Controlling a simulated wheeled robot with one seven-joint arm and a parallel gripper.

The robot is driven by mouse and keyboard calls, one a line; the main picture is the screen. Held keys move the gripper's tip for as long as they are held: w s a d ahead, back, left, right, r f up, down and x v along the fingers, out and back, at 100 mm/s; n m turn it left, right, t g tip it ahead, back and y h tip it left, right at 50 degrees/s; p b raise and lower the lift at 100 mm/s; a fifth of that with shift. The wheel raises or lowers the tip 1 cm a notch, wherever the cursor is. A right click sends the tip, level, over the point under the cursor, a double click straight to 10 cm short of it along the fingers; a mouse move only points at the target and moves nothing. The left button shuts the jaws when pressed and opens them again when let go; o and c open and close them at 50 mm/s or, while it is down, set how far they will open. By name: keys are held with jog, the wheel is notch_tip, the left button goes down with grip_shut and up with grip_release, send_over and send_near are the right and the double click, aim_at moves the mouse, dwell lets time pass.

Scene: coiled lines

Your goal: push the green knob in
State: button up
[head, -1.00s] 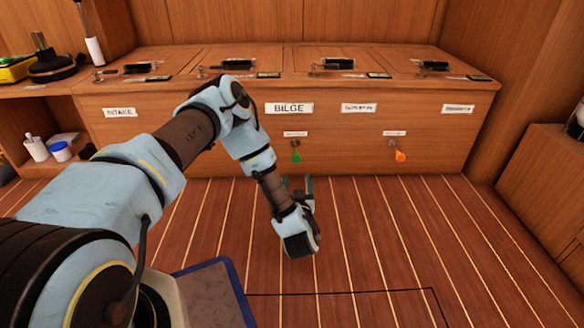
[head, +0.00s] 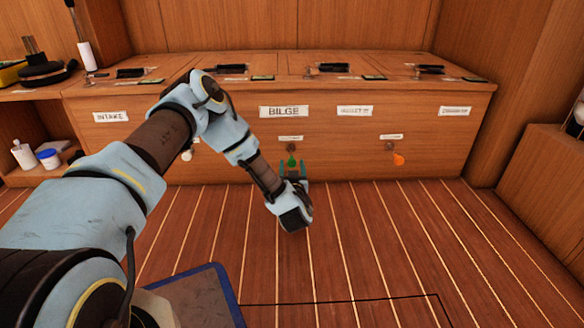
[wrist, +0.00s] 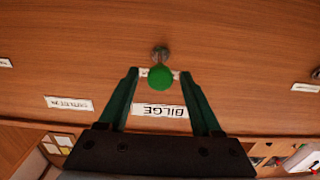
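The green knob (head: 292,161) sits on the wooden front panel below the BILGE label (head: 284,112). In the wrist view the green knob (wrist: 161,78) is round, on a metal stem mount, and lies between the tips of my gripper's fingers. My gripper (head: 293,170) is open, its two green fingers pointing at the panel on either side of the knob. In the wrist view my gripper (wrist: 161,75) shows a wide gap between the fingers. I cannot tell whether either fingertip touches the knob or the panel.
An orange knob (head: 398,159) is to the right on the same panel, and a white knob (head: 187,155) is to the left, beside my arm. Latches and handles line the wooden top. The planked floor (head: 390,230) in front is clear.

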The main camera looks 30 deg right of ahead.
grip_shut()
dwell(0.3)
dwell(0.9)
